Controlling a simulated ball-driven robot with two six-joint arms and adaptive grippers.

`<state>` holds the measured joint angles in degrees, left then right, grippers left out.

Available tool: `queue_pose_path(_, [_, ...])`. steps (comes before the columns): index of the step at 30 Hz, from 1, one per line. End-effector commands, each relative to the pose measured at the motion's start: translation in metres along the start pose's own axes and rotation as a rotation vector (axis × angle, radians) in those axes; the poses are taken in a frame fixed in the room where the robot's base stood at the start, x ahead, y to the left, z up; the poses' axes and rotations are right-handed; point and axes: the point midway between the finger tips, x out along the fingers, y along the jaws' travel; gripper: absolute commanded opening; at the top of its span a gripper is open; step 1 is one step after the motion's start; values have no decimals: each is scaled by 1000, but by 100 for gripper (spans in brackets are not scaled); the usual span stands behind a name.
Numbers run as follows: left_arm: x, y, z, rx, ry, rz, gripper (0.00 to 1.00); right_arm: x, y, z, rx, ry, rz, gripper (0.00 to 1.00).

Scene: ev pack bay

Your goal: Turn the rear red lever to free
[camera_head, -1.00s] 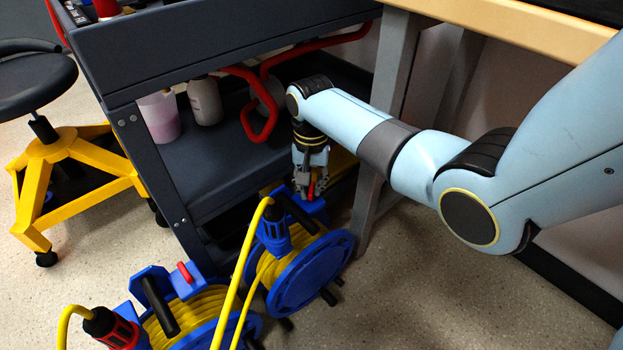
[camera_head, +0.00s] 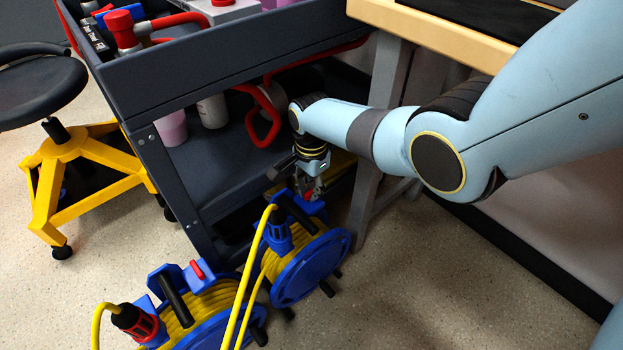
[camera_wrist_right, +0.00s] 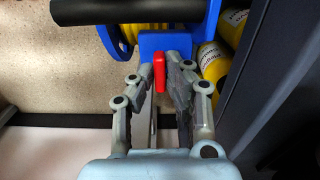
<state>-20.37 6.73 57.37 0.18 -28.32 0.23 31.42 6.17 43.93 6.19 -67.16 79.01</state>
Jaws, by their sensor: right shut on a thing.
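Two blue cable reels with yellow cable stand on the floor. The rear reel (camera_head: 318,262) is by the cart's end, and its red lever (camera_wrist_right: 159,72) sits on a blue block (camera_wrist_right: 165,42) in the right wrist view. My right gripper (camera_head: 310,190) reaches down to the top of the rear reel and is shut on this lever, with its fingers on both sides. In the head view the fingers mostly cover the lever. The front reel (camera_head: 207,318) has its own red lever (camera_head: 197,270), lying apart from my gripper. My left gripper is not in view.
A dark grey cart (camera_head: 200,75) with a red hose (camera_head: 262,115) stands behind the reels. A wooden-topped bench (camera_head: 440,30) is at the right, and a yellow-legged stool (camera_head: 75,165) at the left. Yellow bottles (camera_wrist_right: 213,62) lie beside the rear reel. Floor at lower right is clear.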

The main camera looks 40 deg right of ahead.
Motion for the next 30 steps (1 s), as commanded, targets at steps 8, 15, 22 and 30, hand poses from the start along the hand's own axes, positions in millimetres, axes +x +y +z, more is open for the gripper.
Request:
queue_pose_path(8, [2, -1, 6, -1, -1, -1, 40, 0, 0, 0, 44, 1, 0, 0])
queue_pose_path(15, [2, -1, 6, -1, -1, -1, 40, 0, 0, 0, 47, 1, 0, 0])
queue_pose_path(22, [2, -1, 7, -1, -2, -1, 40, 0, 0, -1, 46, 1, 0, 21])
queue_pose_path(30, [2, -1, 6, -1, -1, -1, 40, -1, 0, 0, 45, 1, 0, 21])
